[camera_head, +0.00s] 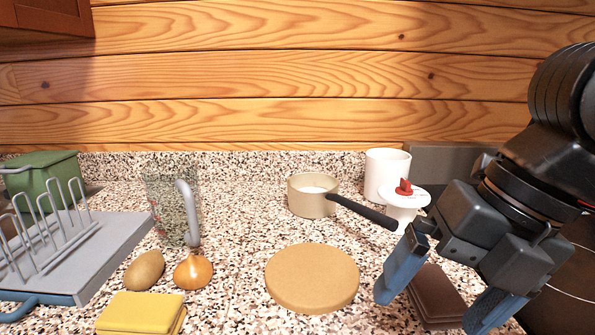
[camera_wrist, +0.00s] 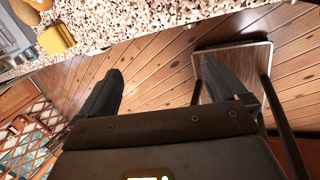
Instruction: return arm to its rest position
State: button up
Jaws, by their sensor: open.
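My gripper (camera_head: 432,292) is at the right of the head view, in front of the counter's right part. Its two blue fingers are spread apart with nothing held between them. A dark brown block (camera_head: 437,293) shows behind and between the fingers in that view, partly covered by them. In the wrist view my gripper (camera_wrist: 178,85) also has its dark fingers wide apart. Below it lie the wooden floor (camera_wrist: 160,70) and the speckled counter edge (camera_wrist: 130,22).
The counter holds a round tan board (camera_head: 312,278), a saucepan (camera_head: 311,196) with a dark handle, a white cup (camera_head: 386,174), an onion (camera_head: 193,271), a yellow sponge-like block (camera_head: 140,312) and a grey dish rack (camera_head: 105,250). A chair-like thing (camera_wrist: 237,72) stands on the floor.

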jog(key=w+a+r+m+t+y, duration=0.2)
jog(key=a+m+t+y, duration=0.25)
jog(key=a+m, duration=0.2)
jog(key=w+a+r+m+t+y, duration=0.2)
jog(key=a+m+t+y, duration=0.1)
jog(key=a+m+y, duration=0.35)
jog(key=s+d+f+m+t+h+p, duration=0.1)
jog(key=s+d+f+m+t+h, duration=0.4)
jog(key=f+m, duration=0.4)
jog(key=s+d+f+m+t+h, duration=0.35)
jog(key=d+f+m+h, duration=0.2)
jog(key=f+m, duration=0.4)
jog(key=s+d+f+m+g+h, duration=0.1)
jog(key=s+d, duration=0.4)
jog(key=s, duration=0.6)
jog(key=s+d+f+m+g+h, duration=0.1)
jog(key=s+d, duration=0.4)
jog(key=s, duration=0.7)
jog(key=shift+f+m+h+p, duration=0.25)
jog(key=shift+m+h+p, duration=0.2)
jog(key=shift+h, duration=0.8)
jog(key=shift+s, duration=0.1)
